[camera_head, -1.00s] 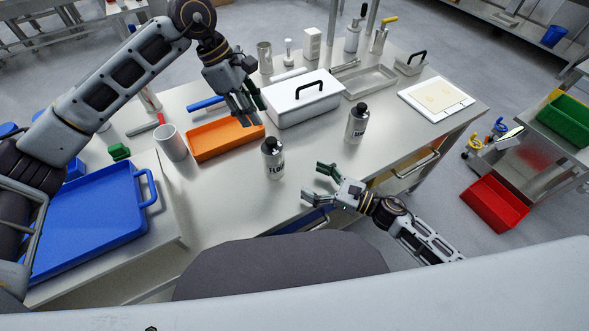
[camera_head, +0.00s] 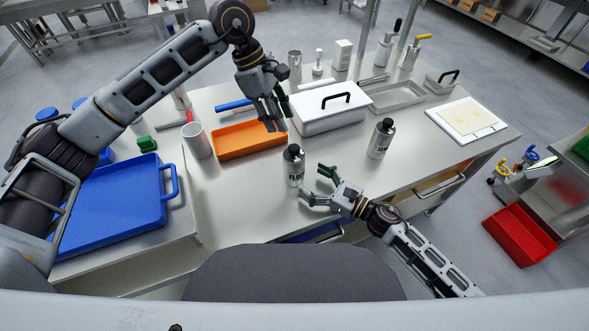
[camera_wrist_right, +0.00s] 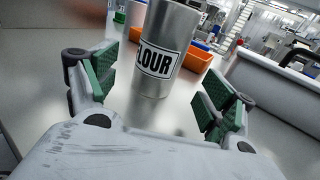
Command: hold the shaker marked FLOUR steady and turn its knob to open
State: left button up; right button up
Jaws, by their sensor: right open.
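The FLOUR shaker (camera_head: 293,167) is a silver cylinder with a black top, standing upright near the table's front edge. In the right wrist view its label (camera_wrist_right: 157,60) reads partly as "LOUR", and its top is out of frame. My right gripper (camera_head: 316,186) is open just right of the shaker, its green-padded fingers pointing at it. In the right wrist view the shaker stands ahead, between the fingers and apart from them. My left gripper (camera_head: 272,112) hangs fingers down above the orange tray, behind the shaker; its opening is unclear.
A second dark-topped shaker (camera_head: 381,140) stands to the right. The orange tray (camera_head: 225,158), a grey cup (camera_head: 197,141) and a white box with a black handle (camera_head: 330,122) stand behind. A blue tray (camera_head: 90,240) lies at left. The table around the FLOUR shaker is clear.

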aim_at(294, 170)
jog(key=shift+x, duration=3.5)
jog(key=c, duration=1.3)
jog(key=shift+c, duration=0.2)
